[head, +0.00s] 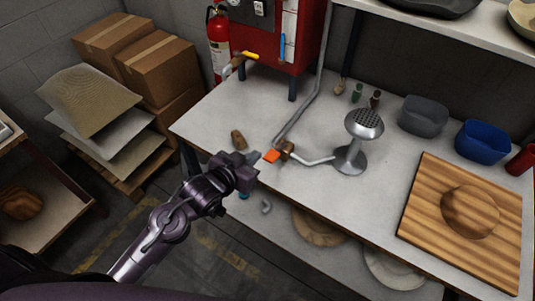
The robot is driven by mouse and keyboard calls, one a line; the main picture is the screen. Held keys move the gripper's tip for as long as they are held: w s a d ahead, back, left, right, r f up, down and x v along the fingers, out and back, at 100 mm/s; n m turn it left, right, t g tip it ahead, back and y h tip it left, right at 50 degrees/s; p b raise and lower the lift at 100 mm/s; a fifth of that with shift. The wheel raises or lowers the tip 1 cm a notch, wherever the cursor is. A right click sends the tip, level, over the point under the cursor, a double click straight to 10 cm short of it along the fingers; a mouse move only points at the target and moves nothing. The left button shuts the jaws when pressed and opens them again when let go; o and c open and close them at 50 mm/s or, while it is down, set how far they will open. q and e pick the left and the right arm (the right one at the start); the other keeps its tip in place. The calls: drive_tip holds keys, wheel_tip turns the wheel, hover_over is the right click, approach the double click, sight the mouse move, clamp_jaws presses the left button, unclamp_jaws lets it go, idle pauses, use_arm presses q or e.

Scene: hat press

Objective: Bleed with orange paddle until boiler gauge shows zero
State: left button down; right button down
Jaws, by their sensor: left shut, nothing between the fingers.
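The orange paddle (270,156) sits on a brass valve (286,150) at the lower end of a grey pipe, near the bench's front edge. My left gripper (253,163) is shut and empty, just left of the paddle. I cannot tell whether it touches the paddle. The red boiler (310,40) stands at the back and is cut off by the top edge. A small round dial (234,2) shows partly at its top; I cannot read it. My right gripper is out of view.
A metal steamer head (364,124) on a round base stands right of the valve. A wooden board (420,225) bears a round block. A small brown object (238,139) lies behind my gripper. A blue tub (483,142) stands at the right.

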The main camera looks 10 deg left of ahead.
use_arm(q)
drive_tip(key=p, duration=0.2)
hover_over(267, 161)
drive_tip(key=f, duration=0.3)
drive_tip(key=shift+w+d, duration=0.15)
drive_tip(key=shift+w, duration=0.15)
wheel_tip(267, 161, down, 2)
drive_tip(key=shift+f+p, duration=0.25)
drive_tip(key=shift+p, duration=0.05)
drive_tip(key=shift+s+f, duration=0.25)
drive_tip(key=shift+f, duration=0.65)
drive_tip(key=f, duration=0.2)
drive_tip(key=s+f, duration=0.1)
drive_tip(key=shift+a+b, duration=0.25)
drive_tip(key=shift+b, duration=0.1)
drive_tip(key=shift+w+r, duration=0.1)
drive_tip(key=shift+r, duration=0.15)
